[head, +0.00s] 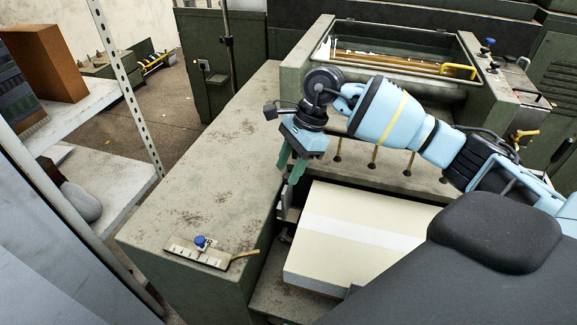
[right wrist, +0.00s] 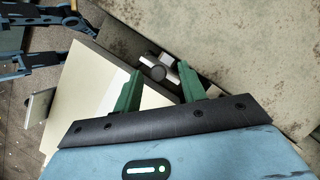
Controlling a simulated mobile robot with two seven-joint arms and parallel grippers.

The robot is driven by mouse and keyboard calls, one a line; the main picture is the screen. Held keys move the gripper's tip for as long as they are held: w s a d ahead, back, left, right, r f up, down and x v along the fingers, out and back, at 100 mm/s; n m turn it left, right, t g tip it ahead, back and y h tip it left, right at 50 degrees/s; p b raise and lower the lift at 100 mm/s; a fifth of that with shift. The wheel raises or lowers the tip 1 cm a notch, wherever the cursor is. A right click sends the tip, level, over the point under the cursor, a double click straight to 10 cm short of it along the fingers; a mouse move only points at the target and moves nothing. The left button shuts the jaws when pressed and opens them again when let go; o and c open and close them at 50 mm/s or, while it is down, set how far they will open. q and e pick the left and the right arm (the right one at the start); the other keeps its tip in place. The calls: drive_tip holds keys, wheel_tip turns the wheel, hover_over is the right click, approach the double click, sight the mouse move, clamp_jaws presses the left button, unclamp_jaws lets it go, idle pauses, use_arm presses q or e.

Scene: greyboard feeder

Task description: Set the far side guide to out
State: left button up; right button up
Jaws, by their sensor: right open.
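My right gripper (head: 290,170) is open, its green fingers pointing down over the far left corner of the board stack (head: 335,265). In the right wrist view the gripper (right wrist: 158,85) has a dark round knob on a pale metal bracket (right wrist: 158,73), likely the far side guide, showing between and beyond its fingers. I cannot tell whether the fingers touch it. In the head view a metal guide part (head: 284,212) shows just below the fingers, beside the stack; the rest is hidden. My left gripper is not seen in the head view.
Several yellow-and-black rods stand behind the stack. A shelf rack (head: 120,80) stands at left.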

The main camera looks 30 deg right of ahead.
drive_tip(key=v, duration=0.7)
drive_tip(key=shift+r, duration=0.1)
idle(0.4)
